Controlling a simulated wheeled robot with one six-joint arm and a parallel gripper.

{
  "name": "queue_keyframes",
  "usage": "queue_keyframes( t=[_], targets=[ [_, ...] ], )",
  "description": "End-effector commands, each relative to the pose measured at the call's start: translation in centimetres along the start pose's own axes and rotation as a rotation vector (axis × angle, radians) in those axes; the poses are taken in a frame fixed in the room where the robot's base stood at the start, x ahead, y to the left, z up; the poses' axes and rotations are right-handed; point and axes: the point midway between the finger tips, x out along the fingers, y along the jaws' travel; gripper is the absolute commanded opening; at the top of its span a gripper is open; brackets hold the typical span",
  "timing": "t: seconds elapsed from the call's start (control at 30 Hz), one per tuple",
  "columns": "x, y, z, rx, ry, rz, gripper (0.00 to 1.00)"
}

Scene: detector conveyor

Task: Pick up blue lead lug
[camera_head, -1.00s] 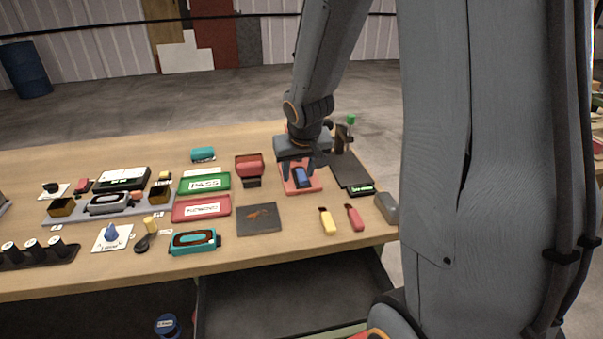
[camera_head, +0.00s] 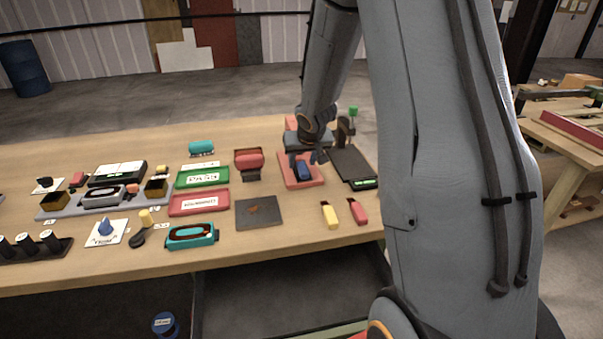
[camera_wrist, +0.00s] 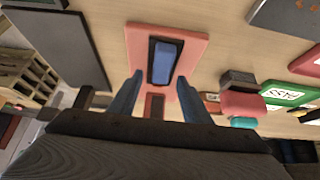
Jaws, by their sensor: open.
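The blue lug (camera_head: 304,172), a small rounded block, lies on a red pad (camera_head: 289,182) near the right end of the table. In the wrist view the lug (camera_wrist: 164,62) sits in a dark recess on the pad (camera_wrist: 193,49). My gripper (camera_head: 303,160) is open right above the pad, its fingers pointing down at the lug. In the wrist view my gripper (camera_wrist: 159,80) has one finger on each side of the lug's near end, with gaps between. Whether the fingertips are level with the lug is unclear.
Right of the pad lie a dark panel (camera_head: 350,164) and a stand with a green top (camera_head: 352,112). Left are a red cylinder on a holder (camera_head: 248,160), a green PASS tray (camera_head: 201,178) and a red tray (camera_head: 199,203). Yellow (camera_head: 330,216) and red (camera_head: 359,213) pieces lie in front.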

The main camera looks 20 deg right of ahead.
Motion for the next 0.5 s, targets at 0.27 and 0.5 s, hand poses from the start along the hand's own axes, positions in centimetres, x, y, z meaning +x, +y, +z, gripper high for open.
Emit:
queue_keyframes(
  t=[0.27, 0.5],
  targets=[
    [1.18, -0.06, -0.05, 0.0, 0.001, 0.0, 0.44],
    [1.15, -0.06, -0.03, 0.0, 0.001, 0.0, 0.13]
  ],
)
